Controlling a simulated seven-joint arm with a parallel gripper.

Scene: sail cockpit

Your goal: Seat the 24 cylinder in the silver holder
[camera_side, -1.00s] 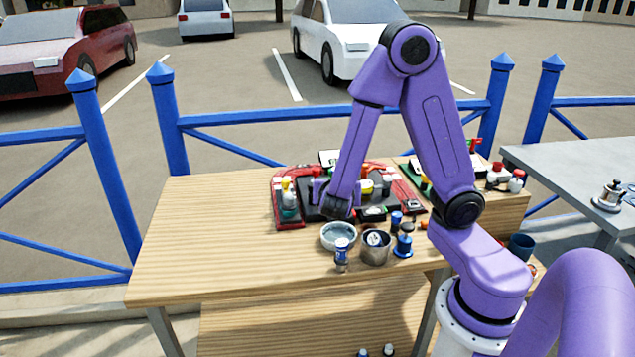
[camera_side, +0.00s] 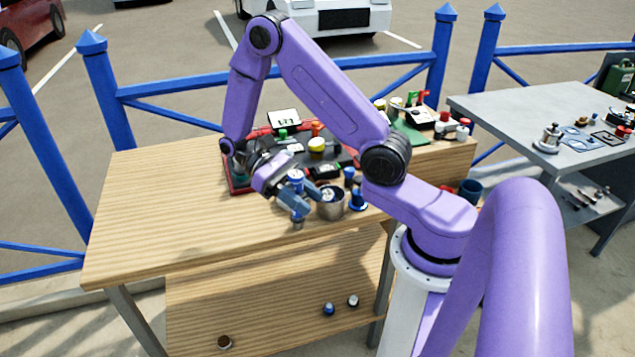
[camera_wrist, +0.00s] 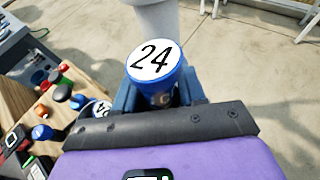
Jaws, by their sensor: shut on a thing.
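The 24 cylinder (camera_wrist: 152,61) has a white top with a black 24 and a blue rim, and stands between my jaws in the wrist view. Which piece is the silver holder is unclear.
A blue piece on a wide base (camera_side: 357,196) stands right of the cup. A red-edged tray (camera_side: 236,181) with several parts lies behind my gripper. The table's left side (camera_side: 150,210) is clear. A grey table (camera_side: 500,115) stands at the right.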

